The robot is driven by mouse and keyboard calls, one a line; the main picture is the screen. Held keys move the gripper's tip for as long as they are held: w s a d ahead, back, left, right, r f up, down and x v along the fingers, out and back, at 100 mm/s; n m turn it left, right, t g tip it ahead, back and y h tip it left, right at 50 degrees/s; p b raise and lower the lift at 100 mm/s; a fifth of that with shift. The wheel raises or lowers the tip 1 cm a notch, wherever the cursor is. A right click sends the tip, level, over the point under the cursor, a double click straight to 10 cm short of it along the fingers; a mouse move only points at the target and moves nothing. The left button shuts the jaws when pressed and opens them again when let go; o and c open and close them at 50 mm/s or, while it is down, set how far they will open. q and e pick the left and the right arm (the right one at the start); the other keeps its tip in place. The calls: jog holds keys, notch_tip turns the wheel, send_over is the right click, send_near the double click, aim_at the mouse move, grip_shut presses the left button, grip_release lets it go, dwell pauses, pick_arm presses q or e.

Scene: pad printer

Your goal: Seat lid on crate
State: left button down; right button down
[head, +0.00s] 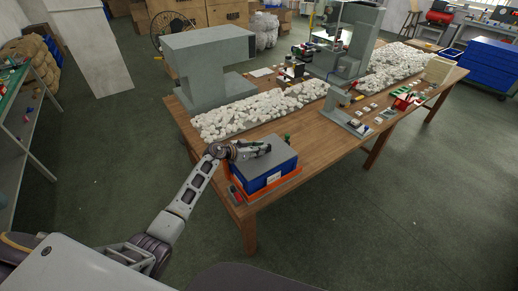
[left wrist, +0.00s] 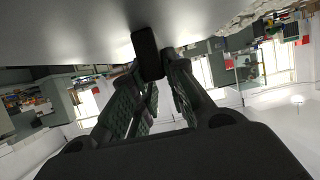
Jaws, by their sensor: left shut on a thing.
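The grey lid (head: 283,154) lies flat over the top of the blue crate (head: 283,174) at the near left end of the table. I cannot tell whether a small gap is left between them. My left gripper (head: 266,149) is over the lid, its fingers shut on the lid's handle. In the left wrist view the black handle (left wrist: 147,52) sits between the fingertips, against the lid's grey face (left wrist: 75,28). The hand hides part of the lid's far left side. My right gripper is not in view.
The crate stands on an orange base (head: 285,184) near the table edge. A bed of white pieces (head: 250,113) lies behind it, with a large grey machine (head: 210,62) beyond. A small grey stand (head: 345,118) and small parts are to the right.

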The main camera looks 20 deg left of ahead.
pick_arm(q)
jog(key=shift+f, duration=0.7)
dwell(0.6)
jog(key=c, duration=1.3)
grip_release()
jog(key=shift+c, duration=0.2)
jog(key=shift+f, duration=0.1)
jog(key=shift+s+a+r, duration=0.2)
jog(key=shift+s+a, duration=0.05)
jog(key=shift+s, duration=0.05)
jog(key=shift+p+v, duration=0.35)
jog(key=shift+v, duration=2.95)
jog(key=shift+r, duration=0.15)
jog(key=shift+r, duration=1.85)
